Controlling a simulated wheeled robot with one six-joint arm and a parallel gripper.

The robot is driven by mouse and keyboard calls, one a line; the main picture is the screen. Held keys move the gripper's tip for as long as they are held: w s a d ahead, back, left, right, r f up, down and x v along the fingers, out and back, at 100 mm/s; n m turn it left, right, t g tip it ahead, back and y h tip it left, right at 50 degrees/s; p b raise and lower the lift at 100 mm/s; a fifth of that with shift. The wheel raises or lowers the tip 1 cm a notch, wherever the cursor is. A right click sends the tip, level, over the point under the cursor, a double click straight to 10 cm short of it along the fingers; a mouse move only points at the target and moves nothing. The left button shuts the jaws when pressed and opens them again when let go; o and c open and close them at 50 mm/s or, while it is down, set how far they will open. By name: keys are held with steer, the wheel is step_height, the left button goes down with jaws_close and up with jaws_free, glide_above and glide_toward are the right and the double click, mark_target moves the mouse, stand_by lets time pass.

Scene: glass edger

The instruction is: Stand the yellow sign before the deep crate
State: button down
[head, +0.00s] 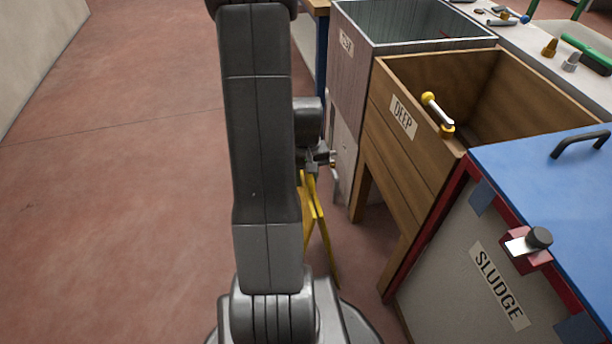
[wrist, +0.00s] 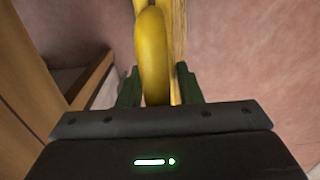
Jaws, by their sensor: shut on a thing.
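The yellow sign (head: 318,217) hangs or stands upright in front of the deep crate, mostly hidden behind my arm in the head view. My gripper (head: 318,158) is shut on its top; in the wrist view the yellow sign (wrist: 152,55) sits between the two dark green fingers of my gripper (wrist: 160,88). I cannot tell whether its feet touch the floor. The deep crate (head: 398,150) is a wooden box on legs with a DEEP label, just right of the sign. Its wooden side (wrist: 50,75) seems to show at the left of the wrist view.
A blue-lidded SLUDGE bin (head: 490,270) stands in front of the crate to the right. A grey metal-lined bin (head: 352,65) stands behind it. A yellow-ended handle (head: 437,107) is at the crate's rim. Open red floor (head: 120,180) lies to the left.

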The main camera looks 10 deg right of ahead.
steer(key=shift+f, duration=0.35)
steer(key=c, duration=0.9)
jaws_free()
steer(key=shift+c, duration=0.2)
step_height(320, 180, up, 14)
steer(key=p, duration=0.4)
steer(key=shift+f, duration=0.2)
step_height(320, 180, down, 13)
steer(key=b, duration=0.4)
